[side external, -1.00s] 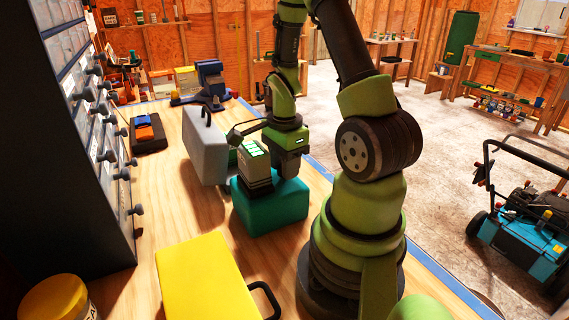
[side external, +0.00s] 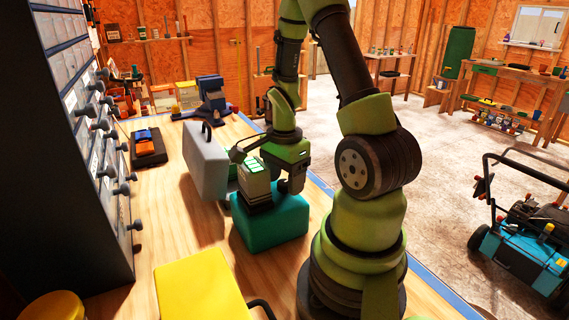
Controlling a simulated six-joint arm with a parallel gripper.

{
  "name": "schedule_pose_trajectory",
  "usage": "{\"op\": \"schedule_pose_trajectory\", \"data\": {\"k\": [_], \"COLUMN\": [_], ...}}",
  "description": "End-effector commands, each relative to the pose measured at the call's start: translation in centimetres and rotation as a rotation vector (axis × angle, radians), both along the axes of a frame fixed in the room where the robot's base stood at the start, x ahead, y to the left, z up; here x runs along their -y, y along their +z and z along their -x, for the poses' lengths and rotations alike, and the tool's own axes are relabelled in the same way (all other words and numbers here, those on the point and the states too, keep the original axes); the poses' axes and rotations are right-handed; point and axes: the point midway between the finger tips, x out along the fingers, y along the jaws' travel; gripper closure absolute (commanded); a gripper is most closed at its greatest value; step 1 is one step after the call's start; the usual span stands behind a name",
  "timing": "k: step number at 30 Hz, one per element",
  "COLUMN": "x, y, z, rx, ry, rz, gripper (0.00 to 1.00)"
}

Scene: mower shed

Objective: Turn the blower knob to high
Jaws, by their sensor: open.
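I cannot make out the blower knob in the side external view. A teal block (side external: 268,229) stands on the wooden bench, with a pale grey unit (side external: 255,187) with lit green panels and a dark base over its top. My gripper (side external: 291,183) is low at the end of my green arm, just right of the grey unit and above the back right part of the teal block. It is open. Its fingertips are small and partly hidden, and I cannot tell whether they touch anything.
A grey case (side external: 207,163) stands behind the teal block. A yellow case (side external: 200,288) is in front. A dark drawer cabinet (side external: 75,190) lines the left side. An orange and blue item (side external: 146,143) lies behind. The bench (side external: 180,235) is clear left of the teal block.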

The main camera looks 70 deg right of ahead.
Motion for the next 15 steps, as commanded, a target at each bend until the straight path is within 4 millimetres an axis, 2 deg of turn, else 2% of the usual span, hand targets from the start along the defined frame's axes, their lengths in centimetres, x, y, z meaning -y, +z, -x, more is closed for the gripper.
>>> {"op": "schedule_pose_trajectory", "data": {"k": [15], "x": [0.1], "y": [8.1], "z": [-0.1], "rx": [0.005], "ry": [0.002], "rz": [0.006], "gripper": [0.39]}}
